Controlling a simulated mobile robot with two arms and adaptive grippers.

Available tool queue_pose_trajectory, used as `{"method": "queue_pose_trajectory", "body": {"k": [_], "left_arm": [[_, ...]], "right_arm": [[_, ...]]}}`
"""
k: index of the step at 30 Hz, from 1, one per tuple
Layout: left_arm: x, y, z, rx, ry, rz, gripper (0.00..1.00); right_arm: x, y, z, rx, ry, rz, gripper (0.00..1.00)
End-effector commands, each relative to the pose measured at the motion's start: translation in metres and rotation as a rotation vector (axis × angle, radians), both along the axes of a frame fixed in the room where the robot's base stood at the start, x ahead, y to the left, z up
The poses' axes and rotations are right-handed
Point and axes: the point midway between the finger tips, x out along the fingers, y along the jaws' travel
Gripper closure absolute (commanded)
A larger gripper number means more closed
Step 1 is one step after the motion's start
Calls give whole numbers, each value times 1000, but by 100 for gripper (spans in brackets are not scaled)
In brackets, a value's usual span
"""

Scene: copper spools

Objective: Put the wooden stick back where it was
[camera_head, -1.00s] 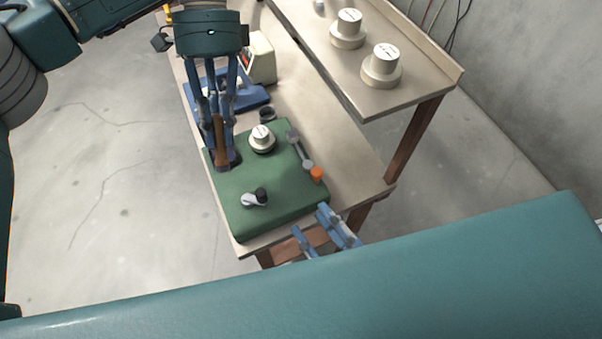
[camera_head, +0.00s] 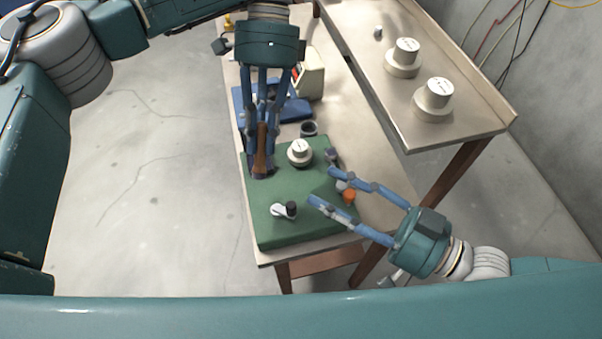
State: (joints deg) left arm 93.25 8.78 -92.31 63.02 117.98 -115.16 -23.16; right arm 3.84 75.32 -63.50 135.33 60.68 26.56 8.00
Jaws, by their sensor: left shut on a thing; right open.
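A brown wooden stick (camera_head: 261,146) stands roughly upright at the left side of the green mat (camera_head: 316,225). My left gripper (camera_head: 260,165) is shut on the stick from above, with its fingertips close to the mat; I cannot tell whether the stick's lower end touches the mat. My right gripper (camera_head: 322,184) is open and empty, its fingers spread over the right part of the mat, near an orange cap (camera_head: 349,196). The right gripper's fingers partly hide a grey metal tool (camera_head: 331,155) lying there.
A white spool (camera_head: 299,151) and a small black-and-white item (camera_head: 284,210) sit on the mat. A dark ring (camera_head: 309,129), a blue tray (camera_head: 285,110) and a cream device (camera_head: 311,77) lie behind. Two white spools (camera_head: 403,60) (camera_head: 433,101) stand on the higher right table (camera_head: 455,125).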

Motion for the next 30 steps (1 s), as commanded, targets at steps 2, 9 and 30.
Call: {"method": "queue_pose_trajectory", "body": {"k": [2, 9, 30], "left_arm": [[0, 0, 0, 0, 0, 0, 100], [0, 0, 0, 0, 0, 0, 100], [0, 0, 0, 0, 0, 0, 100]], "right_arm": [[4, 6, 1, 6, -3, -2, 52], [26, 38, 2, 9, -3, -4, 52], [60, 91, 2, 10, -7, 3, 52]]}}
